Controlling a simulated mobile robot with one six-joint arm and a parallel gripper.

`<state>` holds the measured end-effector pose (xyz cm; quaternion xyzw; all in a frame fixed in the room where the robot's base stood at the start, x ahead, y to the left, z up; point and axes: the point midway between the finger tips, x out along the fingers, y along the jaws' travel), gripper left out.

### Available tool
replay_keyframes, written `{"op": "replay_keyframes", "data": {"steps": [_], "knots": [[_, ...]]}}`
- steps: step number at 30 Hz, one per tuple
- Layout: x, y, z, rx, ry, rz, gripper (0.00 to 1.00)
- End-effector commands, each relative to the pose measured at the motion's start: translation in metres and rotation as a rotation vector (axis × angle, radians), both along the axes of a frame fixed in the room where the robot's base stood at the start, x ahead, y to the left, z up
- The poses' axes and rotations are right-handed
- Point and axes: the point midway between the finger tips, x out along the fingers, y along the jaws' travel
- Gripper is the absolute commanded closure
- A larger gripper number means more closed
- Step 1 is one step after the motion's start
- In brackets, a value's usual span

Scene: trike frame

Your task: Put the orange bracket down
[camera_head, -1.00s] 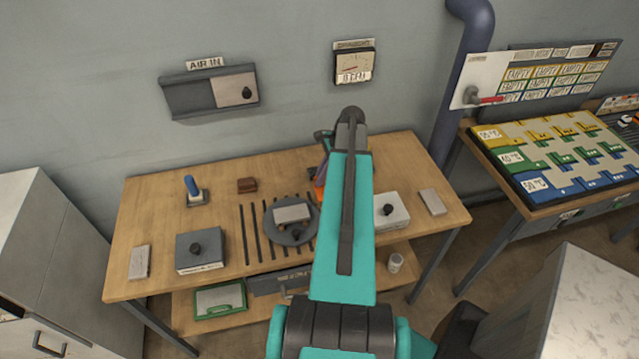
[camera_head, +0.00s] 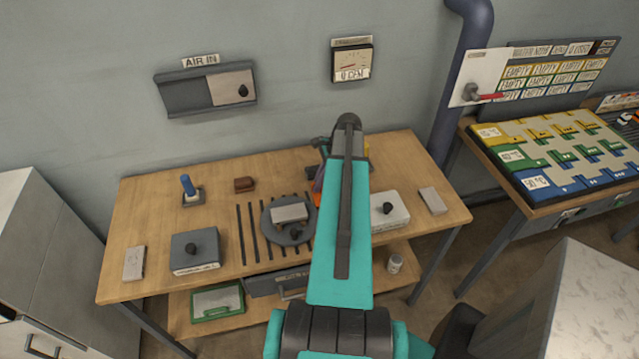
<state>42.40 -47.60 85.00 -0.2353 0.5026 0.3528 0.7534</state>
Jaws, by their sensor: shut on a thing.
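A small part of the orange bracket (camera_head: 317,198) shows just left of my teal arm, over the back middle of the wooden workbench (camera_head: 150,235). My gripper (camera_head: 319,184) is at the same spot, mostly hidden behind my arm, and is shut on the bracket. The fingertips and most of the bracket are hidden. I cannot tell whether the bracket touches the bench top.
A round grey plate (camera_head: 268,228) with a block and knob on it lies left of my arm, beside dark slots. A grey knobbed block (camera_head: 194,252), a blue-handled item (camera_head: 188,186), a brown block (camera_head: 244,184) and a white knobbed block (camera_head: 386,213) stand around.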

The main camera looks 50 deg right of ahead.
Motion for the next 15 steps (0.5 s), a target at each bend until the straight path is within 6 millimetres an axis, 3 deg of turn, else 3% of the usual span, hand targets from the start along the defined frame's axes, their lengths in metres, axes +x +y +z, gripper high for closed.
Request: {"op": "replay_keyframes", "data": {"steps": [5,6,9,15], "knots": [[-0.0006,-0.0010,-0.0027,0.001,-0.001,-0.002,1.00],[-0.0009,-0.0012,-0.0028,0.000,0.000,-0.002,0.89],[-0.0011,-0.0013,-0.0027,0.000,0.000,-0.002,0.75],[-0.0015,-0.0014,-0.0027,0.000,0.000,-0.003,0.75]]}}
